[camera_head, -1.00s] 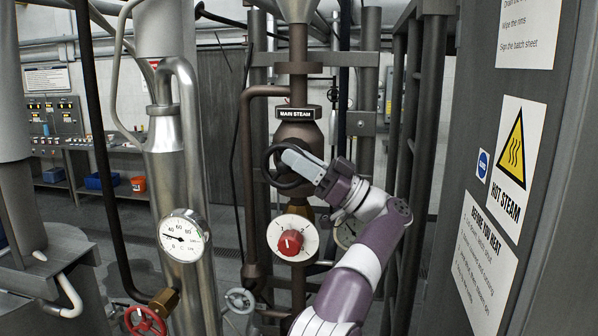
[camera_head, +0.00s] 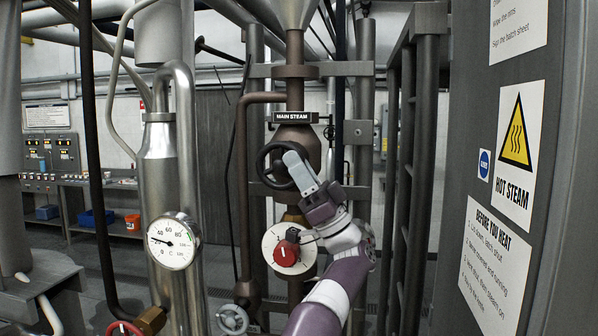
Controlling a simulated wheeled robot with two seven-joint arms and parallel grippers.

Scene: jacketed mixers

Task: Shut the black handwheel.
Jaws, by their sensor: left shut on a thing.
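The black handwheel (camera_head: 265,168) is on the brown main steam pipe, just below a "MAIN STEAM" label (camera_head: 295,117). My left gripper (camera_head: 293,160) is shut on the right side of its rim. Its pale fingers hide that part of the wheel, and its purple arm comes up from below. My right gripper is not in view.
A red knob on a white dial (camera_head: 286,252) sits below the handwheel, close to my left wrist. A round gauge (camera_head: 173,241) is on the steel pipe at left. A grey handwheel (camera_head: 232,320) is low down. A grey panel with signs (camera_head: 515,150) stands at right.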

